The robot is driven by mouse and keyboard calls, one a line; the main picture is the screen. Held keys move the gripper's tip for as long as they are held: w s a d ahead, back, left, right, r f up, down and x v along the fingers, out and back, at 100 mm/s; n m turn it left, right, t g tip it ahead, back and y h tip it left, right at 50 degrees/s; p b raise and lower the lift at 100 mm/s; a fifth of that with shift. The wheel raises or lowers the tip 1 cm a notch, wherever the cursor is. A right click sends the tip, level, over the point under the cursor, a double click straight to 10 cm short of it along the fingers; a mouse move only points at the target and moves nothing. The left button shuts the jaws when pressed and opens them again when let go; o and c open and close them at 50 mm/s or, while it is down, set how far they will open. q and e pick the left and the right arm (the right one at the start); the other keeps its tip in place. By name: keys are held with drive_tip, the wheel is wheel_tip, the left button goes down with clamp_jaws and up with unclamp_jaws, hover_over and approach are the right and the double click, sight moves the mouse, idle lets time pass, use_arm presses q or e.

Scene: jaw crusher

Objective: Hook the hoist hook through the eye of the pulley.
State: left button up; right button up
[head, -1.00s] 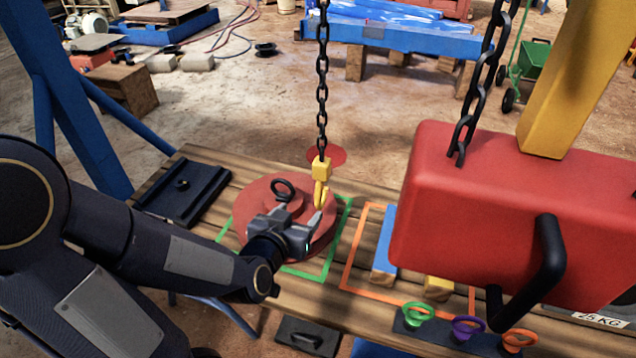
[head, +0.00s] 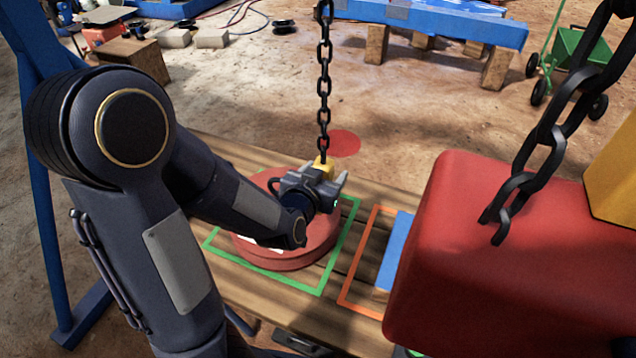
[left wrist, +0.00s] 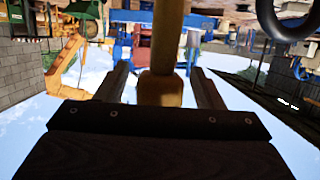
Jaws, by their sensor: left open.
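The red round pulley (head: 290,255) lies on the wooden bench inside a green outline. Its dark eye (head: 274,187) shows partly beside my gripper, and a black ring shows at the upper right of the left wrist view (left wrist: 290,18). The yellow hoist hook (head: 322,164) hangs from a dark chain (head: 323,85) above the pulley. My left gripper (head: 334,183) is open at the hook and covers its lower part in the head view. In the left wrist view the yellow hook (left wrist: 161,88) stands between the two spread fingers. Contact cannot be told. My right gripper is not in view.
A large red hoist body (head: 500,260) with a hanging chain (head: 545,140) fills the right side. An orange outline (head: 350,285) with a blue block (head: 393,255) lies right of the pulley. A blue post (head: 45,200) stands at the left.

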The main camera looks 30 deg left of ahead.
use_arm(q)
drive_tip(key=shift+x, duration=0.85)
drive_tip(key=shift+c, duration=0.4)
clamp_jaws()
